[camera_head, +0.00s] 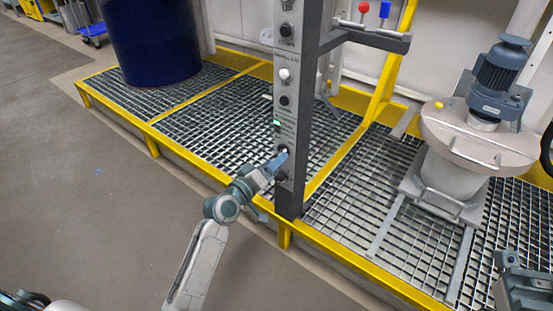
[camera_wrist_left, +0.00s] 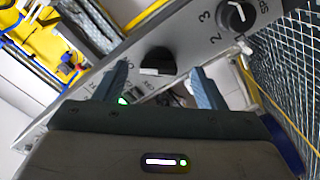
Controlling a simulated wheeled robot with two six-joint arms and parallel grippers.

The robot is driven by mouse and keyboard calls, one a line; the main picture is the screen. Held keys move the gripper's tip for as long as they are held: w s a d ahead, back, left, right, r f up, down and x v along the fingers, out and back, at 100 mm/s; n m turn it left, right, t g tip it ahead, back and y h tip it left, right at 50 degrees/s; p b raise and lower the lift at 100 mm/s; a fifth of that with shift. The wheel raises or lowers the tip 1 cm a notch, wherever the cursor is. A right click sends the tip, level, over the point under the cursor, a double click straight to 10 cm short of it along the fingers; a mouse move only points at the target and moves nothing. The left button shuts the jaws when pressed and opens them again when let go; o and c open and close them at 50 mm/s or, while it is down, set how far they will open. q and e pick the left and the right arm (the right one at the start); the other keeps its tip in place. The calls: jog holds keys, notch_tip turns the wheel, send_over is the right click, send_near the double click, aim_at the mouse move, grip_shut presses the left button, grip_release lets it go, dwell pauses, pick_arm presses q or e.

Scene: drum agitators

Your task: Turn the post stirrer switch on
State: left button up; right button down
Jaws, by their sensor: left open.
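The grey post (camera_head: 297,110) stands upright at the middle of the head view, with a column of knobs and labels on its face. My left gripper (camera_head: 279,160) reaches its lower part, and its fingers hide the control there. In the left wrist view my left gripper (camera_wrist_left: 160,82) is open. A black rotary switch (camera_wrist_left: 158,61) with a white bar shows between and just beyond its fingertips; I cannot tell whether they touch it. A numbered speed knob (camera_wrist_left: 237,17) sits beside it on the panel. A dark part of my right arm shows at the lower right; its fingers are not clear.
A dark blue drum (camera_head: 152,40) stands on the grating at the back left. A drum with a motor (camera_head: 500,80) on its lid stands at the right. A bracket (camera_head: 375,40) juts from the post. A yellow rail (camera_head: 215,180) edges the grating.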

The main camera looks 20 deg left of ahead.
pick_arm(q)
jog(key=p+v, duration=0.1)
jog(key=v, duration=0.7)
jog(key=shift+s, duration=0.25)
